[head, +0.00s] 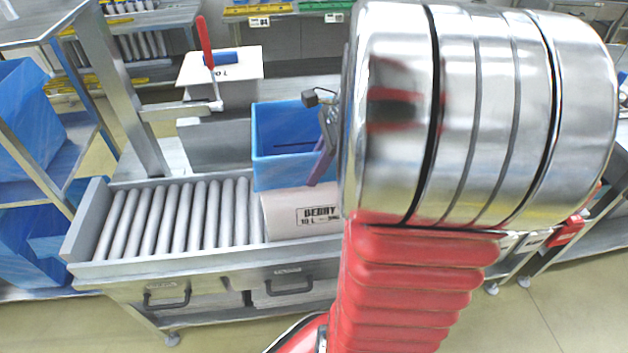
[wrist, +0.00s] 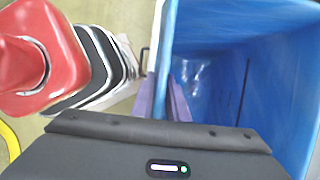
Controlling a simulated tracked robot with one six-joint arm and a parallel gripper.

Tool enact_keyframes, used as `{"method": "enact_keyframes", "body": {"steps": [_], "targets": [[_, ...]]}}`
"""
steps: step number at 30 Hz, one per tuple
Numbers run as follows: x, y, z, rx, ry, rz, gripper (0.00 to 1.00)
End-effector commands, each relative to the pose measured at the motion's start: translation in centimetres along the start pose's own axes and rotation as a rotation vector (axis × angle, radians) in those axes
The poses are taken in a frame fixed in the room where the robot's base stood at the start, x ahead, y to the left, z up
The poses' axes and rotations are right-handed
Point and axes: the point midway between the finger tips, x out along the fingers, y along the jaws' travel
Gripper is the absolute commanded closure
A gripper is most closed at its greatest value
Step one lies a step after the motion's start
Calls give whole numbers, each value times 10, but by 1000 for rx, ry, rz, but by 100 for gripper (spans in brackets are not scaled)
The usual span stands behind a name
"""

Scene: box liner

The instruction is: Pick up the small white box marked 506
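I cannot make out a small white box marked 506 in either view. A white box (head: 302,222) marked BERRY 10 L stands at the right end of the roller conveyor in the head view. A blue liner (head: 285,130) is above it, open at the top, hiding most of the box's top. It fills the right of the wrist view (wrist: 245,85). My gripper (head: 318,172) is at the liner's right side. In the wrist view its purple fingers (wrist: 165,103) lie close on both faces of the liner's wall and look shut on it. My arm hides the area to the right.
The roller conveyor (head: 170,220) is bare to the left of the box. Behind it, a white panel marked 10 L (head: 240,63) stands by a red-handled lever (head: 205,42). Blue liners (head: 30,110) fill the left rack. Colored bins (head: 258,10) line the back.

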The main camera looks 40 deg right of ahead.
Motion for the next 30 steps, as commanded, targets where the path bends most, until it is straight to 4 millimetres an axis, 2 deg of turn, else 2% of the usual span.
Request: {"method": "enact_keyframes", "body": {"steps": [6, 30], "targets": [[0, 0, 0, 0, 0, 0, 100], [0, 0, 0, 0, 0, 0, 100]]}}
